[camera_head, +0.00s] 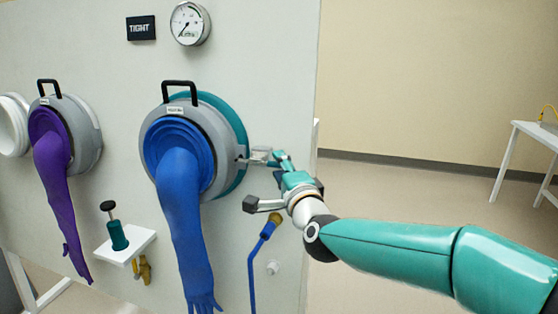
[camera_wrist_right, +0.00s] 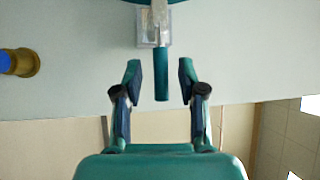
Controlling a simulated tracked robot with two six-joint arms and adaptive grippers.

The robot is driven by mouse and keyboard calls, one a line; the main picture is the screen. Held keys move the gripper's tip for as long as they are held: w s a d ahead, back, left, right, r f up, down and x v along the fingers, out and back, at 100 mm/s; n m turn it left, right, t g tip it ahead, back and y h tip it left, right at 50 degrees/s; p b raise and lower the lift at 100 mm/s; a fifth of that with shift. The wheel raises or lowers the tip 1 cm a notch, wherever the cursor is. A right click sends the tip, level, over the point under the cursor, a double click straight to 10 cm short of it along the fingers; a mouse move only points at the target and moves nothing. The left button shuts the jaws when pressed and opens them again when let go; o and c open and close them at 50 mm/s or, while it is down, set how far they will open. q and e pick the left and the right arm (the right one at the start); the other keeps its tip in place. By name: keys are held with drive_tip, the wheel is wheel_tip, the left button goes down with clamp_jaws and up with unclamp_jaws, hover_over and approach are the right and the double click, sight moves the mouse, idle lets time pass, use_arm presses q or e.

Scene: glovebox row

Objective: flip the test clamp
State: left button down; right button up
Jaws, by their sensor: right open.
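The test clamp (camera_head: 262,154) sits at the right edge of the blue-gloved port (camera_head: 226,130). It has a pale, clear-looking base and a teal handle (camera_head: 283,161). In the right wrist view the handle (camera_wrist_right: 161,75) points toward my gripper, and the metal arm and base (camera_wrist_right: 154,25) are above it. My right gripper (camera_head: 266,189) is open in front of the panel. In the right wrist view its fingers (camera_wrist_right: 160,80) stand on either side of the handle's end, with a gap on both sides. My left gripper is not in view.
A blue glove (camera_head: 182,225) hangs from the port, and a purple glove (camera_head: 53,170) farther left. A gauge (camera_head: 190,23) and a "TIGHT" sign (camera_head: 141,28) are above. A blue hose (camera_head: 252,265) hangs below the clamp. A white table (camera_head: 535,130) stands far right; floor between is clear.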

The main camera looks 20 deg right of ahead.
drive_tip(key=shift+w, duration=0.6)
clamp_jaws()
